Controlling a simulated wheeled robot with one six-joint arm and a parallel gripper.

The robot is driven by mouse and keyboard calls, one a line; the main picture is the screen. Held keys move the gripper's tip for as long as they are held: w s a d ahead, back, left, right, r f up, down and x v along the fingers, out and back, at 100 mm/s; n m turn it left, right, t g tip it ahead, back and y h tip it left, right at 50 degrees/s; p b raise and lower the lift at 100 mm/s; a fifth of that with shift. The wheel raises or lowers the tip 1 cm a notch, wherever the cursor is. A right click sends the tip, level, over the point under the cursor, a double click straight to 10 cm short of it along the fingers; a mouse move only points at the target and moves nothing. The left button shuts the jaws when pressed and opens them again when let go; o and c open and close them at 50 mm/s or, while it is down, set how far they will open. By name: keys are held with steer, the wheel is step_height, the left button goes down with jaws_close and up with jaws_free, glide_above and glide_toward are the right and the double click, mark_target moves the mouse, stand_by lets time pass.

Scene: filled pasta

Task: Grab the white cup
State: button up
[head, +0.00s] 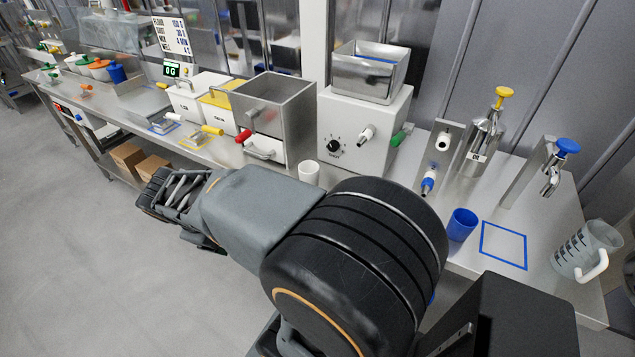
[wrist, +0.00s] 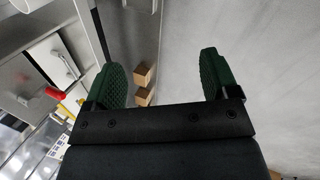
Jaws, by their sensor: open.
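The white cup (head: 308,172) stands upright on the steel counter in the head view, in front of the white machine and just beyond my arm. Its lower part is close to the arm's outline. My gripper is at the far left end of my arm in the head view, off the counter's front edge and left of the cup, with its fingers hard to make out there. In the wrist view my gripper (wrist: 162,84) is open, with two green pads wide apart and nothing between them.
A blue cup (head: 462,225), a clear jug (head: 586,250) and taps stand on the counter's right. A white machine (head: 362,130) and steel box (head: 274,105) stand behind the white cup. Cardboard boxes (head: 128,157) sit on the lower shelf. The floor (head: 70,250) is clear.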

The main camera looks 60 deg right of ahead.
steer(key=shift+o, duration=1.2)
steer(key=w+d+f+n+g+h+b, duration=0.1)
steer(key=d+f+n+g+h, duration=0.1)
steer(key=d, duration=0.4)
steer(key=d+f+n+g+h+b, duration=0.2)
steer(key=d+f+g+h, duration=0.1)
steer(key=d, duration=0.3)
steer(key=shift+w+d+f+n+g+h, duration=0.3)
steer(key=shift+w+d+f+h, duration=0.1)
steer(key=shift+h, duration=0.1)
steer(key=n+g+h+b, duration=0.1)
steer(key=n+h+b, duration=0.1)
steer(key=n+h, duration=0.35)
glide_toward(301, 175)
steer(key=shift+h, duration=0.35)
steer(key=x, duration=0.7)
steer(key=shift+s+f, duration=0.1)
steer(key=shift+f, duration=0.05)
steer(key=shift+n, duration=0.25)
steer(key=shift+f+p+x, duration=0.2)
steer(key=shift+p+x, duration=0.6)
steer(key=shift+x, duration=2.2)
steer(key=shift+c, duration=0.4)
steer(key=c, duration=0.9)
